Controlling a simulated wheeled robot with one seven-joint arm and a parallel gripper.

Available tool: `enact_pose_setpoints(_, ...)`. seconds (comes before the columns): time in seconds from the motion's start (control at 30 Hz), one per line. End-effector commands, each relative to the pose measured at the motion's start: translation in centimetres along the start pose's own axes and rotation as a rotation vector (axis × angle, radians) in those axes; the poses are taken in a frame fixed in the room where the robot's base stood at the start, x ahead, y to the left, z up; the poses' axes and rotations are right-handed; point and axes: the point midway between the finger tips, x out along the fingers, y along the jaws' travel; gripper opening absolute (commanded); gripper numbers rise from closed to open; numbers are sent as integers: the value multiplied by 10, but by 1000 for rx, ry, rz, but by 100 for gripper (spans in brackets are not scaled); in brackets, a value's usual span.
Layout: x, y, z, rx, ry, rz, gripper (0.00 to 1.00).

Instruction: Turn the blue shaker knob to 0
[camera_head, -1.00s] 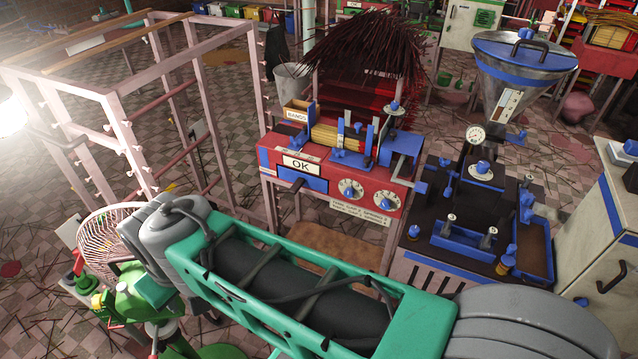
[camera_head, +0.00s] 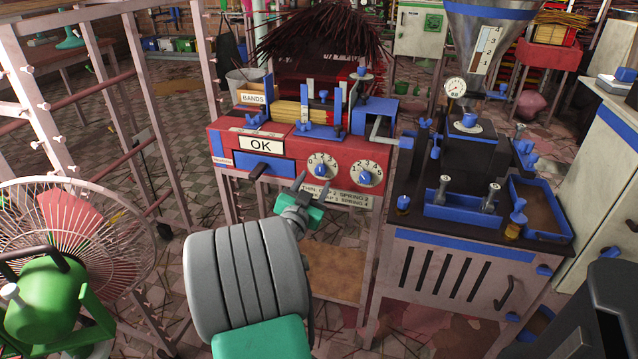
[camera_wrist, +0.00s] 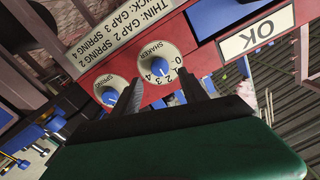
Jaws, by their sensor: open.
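The blue shaker knob (camera_head: 320,170) sits on the left of two white numbered dials on the front of the red machine. In the wrist view, the shaker knob (camera_wrist: 159,67) shows upside down under its SHAKER label; its exact setting is too small to read. My gripper (camera_head: 306,187) is open just in front of and below the shaker dial. In the wrist view, my gripper (camera_wrist: 160,76) has its two dark fingers spread on either side of the shaker dial, apart from the knob as far as I can tell. Nothing is held.
A second blue knob (camera_head: 366,178), labelled SPRING, is close on the right, near one finger in the wrist view. An OK sign (camera_head: 261,145) and a label plate (camera_head: 338,196) are nearby. A black-topped machine (camera_head: 470,190) stands right; a fan (camera_head: 70,235) stands left.

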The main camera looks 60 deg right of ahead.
Motion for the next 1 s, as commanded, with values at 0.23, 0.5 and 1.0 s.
enact_pose_setpoints(0.23,46,1,0,0,-3,2,51)
enact_pose_setpoints(0.5,57,-1,0,-1,-4,-1,51)
enact_pose_setpoints(1.0,56,-1,1,-1,-5,-1,18)
